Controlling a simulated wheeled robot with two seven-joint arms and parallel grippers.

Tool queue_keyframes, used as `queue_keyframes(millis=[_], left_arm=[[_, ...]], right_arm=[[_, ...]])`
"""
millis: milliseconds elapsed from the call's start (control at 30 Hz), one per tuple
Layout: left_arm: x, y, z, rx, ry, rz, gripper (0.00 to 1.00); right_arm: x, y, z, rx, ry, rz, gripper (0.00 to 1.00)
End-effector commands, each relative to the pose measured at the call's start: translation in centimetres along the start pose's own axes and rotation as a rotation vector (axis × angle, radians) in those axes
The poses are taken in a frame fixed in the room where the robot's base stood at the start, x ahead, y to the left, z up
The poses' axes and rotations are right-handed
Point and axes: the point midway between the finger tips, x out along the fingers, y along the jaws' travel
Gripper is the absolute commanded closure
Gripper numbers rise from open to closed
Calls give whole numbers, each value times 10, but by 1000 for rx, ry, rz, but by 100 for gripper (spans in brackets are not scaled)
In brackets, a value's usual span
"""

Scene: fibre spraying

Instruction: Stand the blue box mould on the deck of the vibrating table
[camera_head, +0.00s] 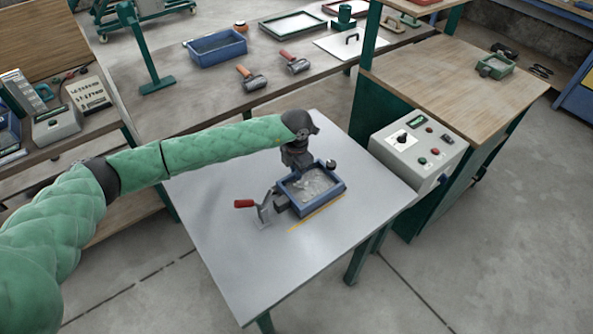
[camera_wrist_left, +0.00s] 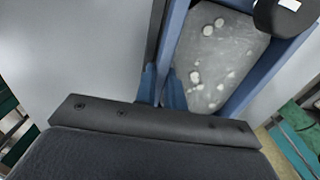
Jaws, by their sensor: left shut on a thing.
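The blue box mould (camera_head: 326,202) is upright at the middle right of the grey deck (camera_head: 235,245) of the vibrating table, with grey, pale-specked mix inside. I cannot tell whether its base touches the deck or is slightly above it. My left gripper (camera_head: 299,168) comes down at the mould's far left side and is shut on it. In the left wrist view the mould's blue wall (camera_wrist_left: 262,76) runs beyond the gripper (camera_wrist_left: 165,92), whose fingertips are partly hidden. My right gripper is not in view.
A red-handled clamp (camera_head: 260,210) stands just left of the mould. A yellow line (camera_head: 315,213) runs along its near side. A control box (camera_head: 418,143) is beyond the deck's right edge. The deck's left and near parts are clear. A blue tray (camera_head: 216,50) sits on the back bench.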

Motion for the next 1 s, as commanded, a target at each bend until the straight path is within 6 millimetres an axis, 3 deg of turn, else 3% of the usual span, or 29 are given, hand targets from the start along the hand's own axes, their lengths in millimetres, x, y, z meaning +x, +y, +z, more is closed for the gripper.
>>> queue_keyframes(millis=[600,633,767,1000], left_arm=[[2,0,1,0,-2,0,100],[2,0,1,0,-2,0,87],[2,0,1,0,-2,0,64],[5,0,0,0,1,0,64]], right_arm=[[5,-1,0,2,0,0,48],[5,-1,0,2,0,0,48],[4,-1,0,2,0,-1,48],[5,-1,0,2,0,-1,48]])
